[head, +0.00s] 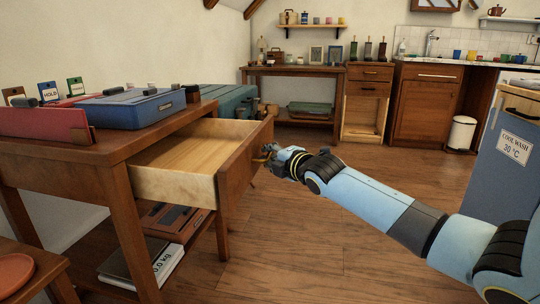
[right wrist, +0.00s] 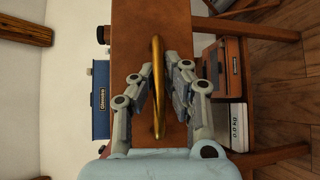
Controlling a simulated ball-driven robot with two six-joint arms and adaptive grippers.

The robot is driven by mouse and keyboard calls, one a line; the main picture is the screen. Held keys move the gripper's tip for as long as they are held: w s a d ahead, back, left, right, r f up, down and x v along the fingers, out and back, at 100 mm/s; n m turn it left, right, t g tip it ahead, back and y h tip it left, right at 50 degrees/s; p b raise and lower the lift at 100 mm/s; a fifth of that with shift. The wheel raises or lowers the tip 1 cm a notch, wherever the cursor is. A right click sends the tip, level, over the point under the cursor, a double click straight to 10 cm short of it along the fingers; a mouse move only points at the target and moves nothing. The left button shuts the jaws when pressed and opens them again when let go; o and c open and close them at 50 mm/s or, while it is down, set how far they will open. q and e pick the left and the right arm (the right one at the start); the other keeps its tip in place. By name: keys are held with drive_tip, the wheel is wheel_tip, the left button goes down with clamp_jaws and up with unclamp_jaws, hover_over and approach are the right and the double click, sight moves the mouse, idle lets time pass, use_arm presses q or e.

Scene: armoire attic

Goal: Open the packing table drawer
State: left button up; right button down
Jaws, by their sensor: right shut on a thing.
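The packing table (head: 113,147) stands at the left in the head view, with its drawer (head: 178,189) pulled well out. The drawer's pale wooden inside shows and looks empty. The brown drawer front (head: 238,176) faces right, toward my right arm. My right gripper (head: 268,157) is at the drawer front. In the right wrist view my right gripper (right wrist: 164,85) has its fingers on either side of the brass handle (right wrist: 157,62) and is shut on it. The drawer front (right wrist: 185,30) fills the middle of that view. My left gripper is out of view.
A blue case (head: 131,107), a red folder (head: 45,123) and small signs sit on the tabletop. A scale (head: 155,265) lies on the lower shelf. A blue cabinet (head: 505,165) stands at the right. The wooden floor (head: 330,240) between is clear.

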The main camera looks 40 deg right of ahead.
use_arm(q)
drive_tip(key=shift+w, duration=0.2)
use_arm(e)
drive_tip(key=shift+r, duration=0.15)
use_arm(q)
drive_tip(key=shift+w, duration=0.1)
use_arm(e)
drive_tip(key=c, duration=1.4)
unclamp_jaws()
drive_tip(key=shift+s, duration=0.15)
drive_tip(key=s, duration=0.3)
drive_tip(key=s+r, duration=0.1)
drive_tip(key=s, duration=0.3)
drive_tip(key=s+a, duration=0.1)
drive_tip(key=s, duration=0.3)
drive_tip(key=shift+s+r, duration=0.25)
drive_tip(key=shift+r, duration=0.05)
